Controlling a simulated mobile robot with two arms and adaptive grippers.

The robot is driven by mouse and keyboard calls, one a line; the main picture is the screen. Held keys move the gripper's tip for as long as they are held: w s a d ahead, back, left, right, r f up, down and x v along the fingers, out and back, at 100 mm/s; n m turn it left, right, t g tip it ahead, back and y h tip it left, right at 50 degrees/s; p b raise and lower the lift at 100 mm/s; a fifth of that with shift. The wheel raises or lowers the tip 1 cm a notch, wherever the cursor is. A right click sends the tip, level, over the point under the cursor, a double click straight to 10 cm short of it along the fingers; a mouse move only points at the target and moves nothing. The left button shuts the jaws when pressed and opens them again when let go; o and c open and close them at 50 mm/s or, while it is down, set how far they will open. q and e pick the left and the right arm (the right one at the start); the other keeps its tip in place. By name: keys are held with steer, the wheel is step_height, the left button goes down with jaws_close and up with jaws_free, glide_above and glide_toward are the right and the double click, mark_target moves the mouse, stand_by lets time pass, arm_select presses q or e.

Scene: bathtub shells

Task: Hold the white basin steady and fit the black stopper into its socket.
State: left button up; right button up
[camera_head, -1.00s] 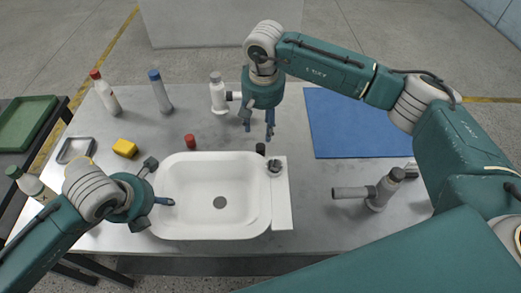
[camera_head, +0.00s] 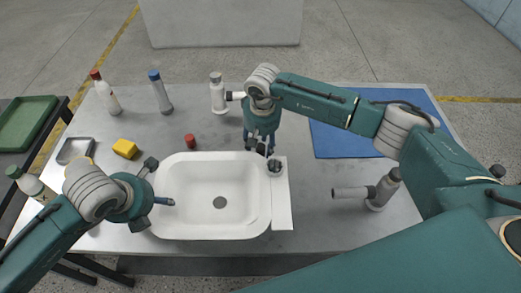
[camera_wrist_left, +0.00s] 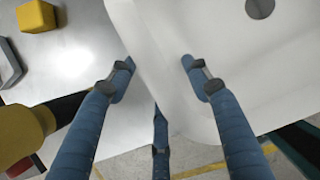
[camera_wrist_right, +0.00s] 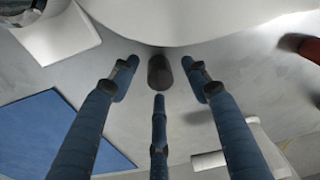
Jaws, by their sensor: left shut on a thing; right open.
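The white basin (camera_head: 185,226) lies on the grey table, its drain hole dark in the middle. A dark round fitting, which looks like the socket (camera_head: 275,167), is on the ledge at its right end. My left gripper (camera_head: 160,199) is shut on the basin's left rim; the left wrist view shows its fingers on both sides of the white wall (camera_wrist_left: 155,62). My right gripper (camera_head: 260,147) points down behind the basin, open. In the right wrist view the small black stopper (camera_wrist_right: 160,72) stands on the table between its spread fingers, close to the basin's edge.
A red cap (camera_head: 190,141) and a yellow block (camera_head: 125,148) lie left of the right gripper. A blue mat (camera_head: 340,135) and a grey pipe-like fitting (camera_head: 378,192) are on the right.

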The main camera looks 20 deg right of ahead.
steer(key=shift+w+f, duration=0.15)
steer(key=shift+f, duration=0.6)
jaws_close()
step_height(320, 180, up, 10)
steer(key=shift+f, duration=0.15)
steer(key=s+r+n, duration=0.4)
steer(key=s+r, duration=0.8)
glide_above(275, 170)
step_height(275, 170, down, 6)
steer(key=shift+f+y, duration=0.3)
steer(key=shift+f, duration=1.6)
